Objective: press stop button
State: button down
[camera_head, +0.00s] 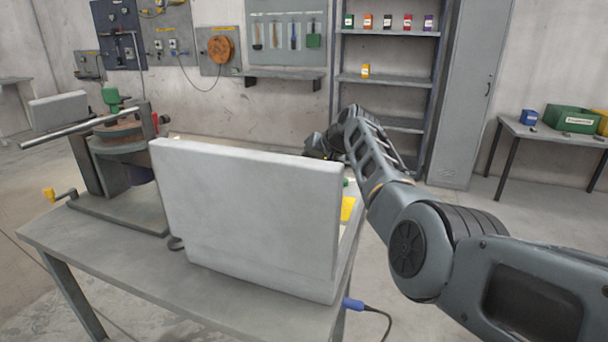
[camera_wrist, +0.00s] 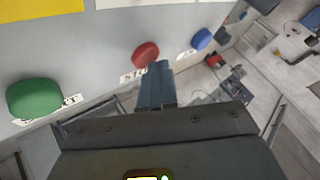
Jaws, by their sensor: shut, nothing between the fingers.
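The red stop button (camera_wrist: 145,54) is in the wrist view, on a light grey panel (camera_wrist: 100,50), with a partly covered label below it. A green button (camera_wrist: 35,98) is at the left and a blue button (camera_wrist: 201,39) at the upper right. My gripper (camera_wrist: 158,68) is shut and empty, its blue-grey fingertips at the lower right edge of the red button. I cannot tell whether they touch it. In the head view, a grey box (camera_head: 245,215) with a raised lid hides the buttons and my fingertips.
The box stands on a grey table (camera_head: 120,255) beside a machine with a round plate (camera_head: 118,135). A blue plug with a cable (camera_head: 353,304) is at the table's right end. Shelves (camera_head: 385,79) and a side table (camera_head: 550,135) stand farther back.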

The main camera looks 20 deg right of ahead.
dwell(0.3)
jog(key=shift+r+p, duration=0.7)
jog(key=shift+r, duration=0.2)
jog(key=shift+r, duration=0.1)
notch_tip(320, 180, up, 5)
jog(key=p, duration=0.3)
jog(key=shift+p, duration=0.35)
